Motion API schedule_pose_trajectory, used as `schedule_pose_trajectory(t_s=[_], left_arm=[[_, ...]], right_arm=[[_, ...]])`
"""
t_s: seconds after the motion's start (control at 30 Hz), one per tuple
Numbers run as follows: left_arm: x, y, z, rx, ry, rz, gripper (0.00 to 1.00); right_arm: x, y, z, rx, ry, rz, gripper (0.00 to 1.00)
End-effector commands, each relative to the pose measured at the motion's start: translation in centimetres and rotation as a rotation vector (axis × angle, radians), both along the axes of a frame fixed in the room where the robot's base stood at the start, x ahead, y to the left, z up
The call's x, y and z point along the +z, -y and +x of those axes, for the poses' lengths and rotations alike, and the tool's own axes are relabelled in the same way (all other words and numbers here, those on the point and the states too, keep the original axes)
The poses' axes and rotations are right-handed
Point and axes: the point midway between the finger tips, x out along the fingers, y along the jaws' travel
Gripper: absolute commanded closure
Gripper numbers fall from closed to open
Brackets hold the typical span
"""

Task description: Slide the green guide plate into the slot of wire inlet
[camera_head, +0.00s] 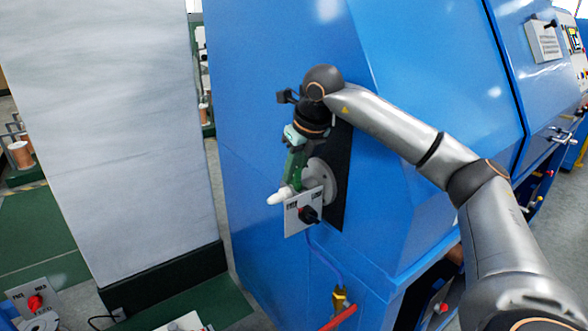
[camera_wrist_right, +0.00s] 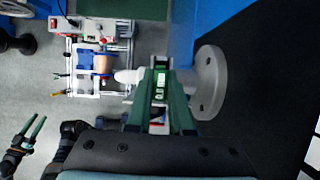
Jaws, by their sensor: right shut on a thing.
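The grey round wire inlet (camera_head: 323,184) is mounted on the blue machine's dark panel, and its disc shows in the right wrist view (camera_wrist_right: 209,83). A white rounded tip (camera_head: 279,196) sticks out to its left. My right gripper (camera_head: 294,171) is at the inlet, shut on the green guide plate (camera_wrist_right: 160,84). The plate has pale marks and lies between the green fingers, beside the white tip. The fingers hide part of the plate, so I cannot tell whether it is inside the slot. My left gripper (camera_wrist_right: 33,127) shows at the wrist view's left edge, fingers apart and empty.
A sign plate with a dark knob (camera_head: 306,212) is just below the inlet. The blue machine wall (camera_head: 270,120) is close by. A tall white panel (camera_head: 120,130) stands to the left. A red-handled lever (camera_head: 340,317) is lower down.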

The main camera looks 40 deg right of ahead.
Motion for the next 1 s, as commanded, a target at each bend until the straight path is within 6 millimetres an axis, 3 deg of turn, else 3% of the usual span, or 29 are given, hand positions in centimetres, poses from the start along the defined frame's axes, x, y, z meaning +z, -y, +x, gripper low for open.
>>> schedule_pose_trajectory(t_s=[0.2,0.67,0.7,1.0], left_arm=[[-0.6,0.0,0.0,0.0,0.0,0.0,0.5],[-0.7,0.0,0.0,0.0,0.0,0.0,0.5],[-0.7,0.0,0.0,0.0,0.0,0.0,0.5],[-0.7,0.0,0.0,0.0,0.0,0.0,0.5]], right_arm=[[-1.2,0.1,-0.1,-0.003,-0.008,0.002,1.0],[-1.8,0.0,-0.1,0.0,-0.017,0.005,1.0],[-1.8,0.0,-0.1,0.0,-0.017,0.005,0.8],[-1.8,0.0,-0.1,0.0,-0.018,0.005,0.46]])
